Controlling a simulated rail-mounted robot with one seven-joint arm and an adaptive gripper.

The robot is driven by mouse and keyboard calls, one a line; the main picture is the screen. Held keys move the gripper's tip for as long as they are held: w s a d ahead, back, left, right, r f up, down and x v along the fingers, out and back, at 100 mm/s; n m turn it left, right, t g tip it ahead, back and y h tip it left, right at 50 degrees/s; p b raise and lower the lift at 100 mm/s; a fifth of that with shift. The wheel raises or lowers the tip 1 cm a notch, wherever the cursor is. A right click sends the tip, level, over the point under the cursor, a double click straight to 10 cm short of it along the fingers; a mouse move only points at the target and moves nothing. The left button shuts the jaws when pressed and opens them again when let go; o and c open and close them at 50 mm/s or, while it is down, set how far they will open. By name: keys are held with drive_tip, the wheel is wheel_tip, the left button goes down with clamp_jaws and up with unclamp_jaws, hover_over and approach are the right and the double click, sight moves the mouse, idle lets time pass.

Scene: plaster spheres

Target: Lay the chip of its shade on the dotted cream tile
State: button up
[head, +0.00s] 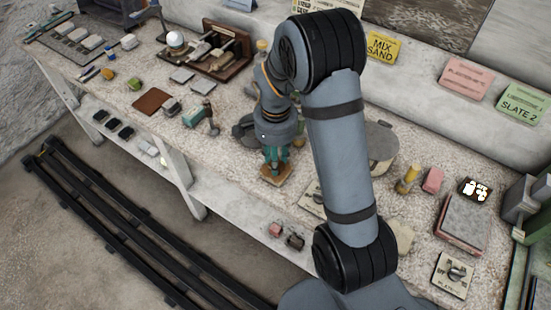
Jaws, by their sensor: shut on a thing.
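My gripper (275,165) has teal fingers and points down near the front edge of the bench. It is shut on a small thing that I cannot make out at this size. The fingertips are right over a flat tan-brown piece (280,180), and I cannot tell whether they touch it. A pale cream tile (311,199) lies to the right, partly hidden by my arm. Another cream tile (447,286) with a dark knob-like thing on it lies at the lower right. I cannot make out clear dots on either, nor identify a chip.
A yellow bottle (408,178), a pink block (433,180) and a grey-topped box (463,220) are at the right.

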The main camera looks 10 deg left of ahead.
drive_tip(key=o, duration=1)
drive_tip(key=shift+r+p, duration=1.45)
drive_tip(key=shift+r, duration=0.55)
